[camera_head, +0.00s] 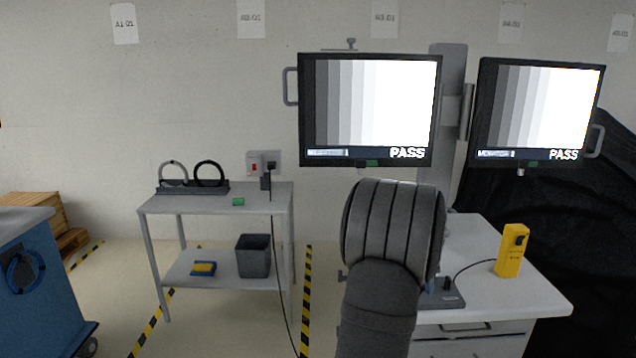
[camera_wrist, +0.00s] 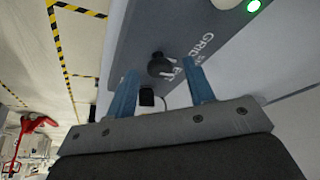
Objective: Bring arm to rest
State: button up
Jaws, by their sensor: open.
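My gripper (camera_wrist: 162,78) shows in the wrist view with its two blue fingers apart. A dark round knob (camera_wrist: 160,65) on a grey panel (camera_wrist: 205,22) appears between the fingertips; I see no contact, and the gap in depth is unclear. The panel has partly hidden white lettering and a lit green lamp (camera_wrist: 253,6). In the head view my arm (camera_head: 385,250) reaches in front of the white drawer cart (camera_head: 480,275) and hides most of my gripper. A grey control base (camera_head: 440,298) shows beside the arm on that cart.
Two monitors (camera_head: 370,58) (camera_head: 490,62) reading PASS hang close above my arm. A yellow box (camera_head: 512,250) stands on the drawer cart, with a cable. A grey shelf cart (camera_head: 270,197) stands left. A blue cart (camera_head: 40,265) is farther left. Floor between them is clear.

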jog(key=shift+r+n, duration=0.15)
jog(key=shift+n, duration=0.35)
jog(key=v, duration=0.7)
jog(key=shift+s+r, duration=0.15)
jog(key=shift+r, duration=0.05)
jog(key=shift+o, duration=0.2)
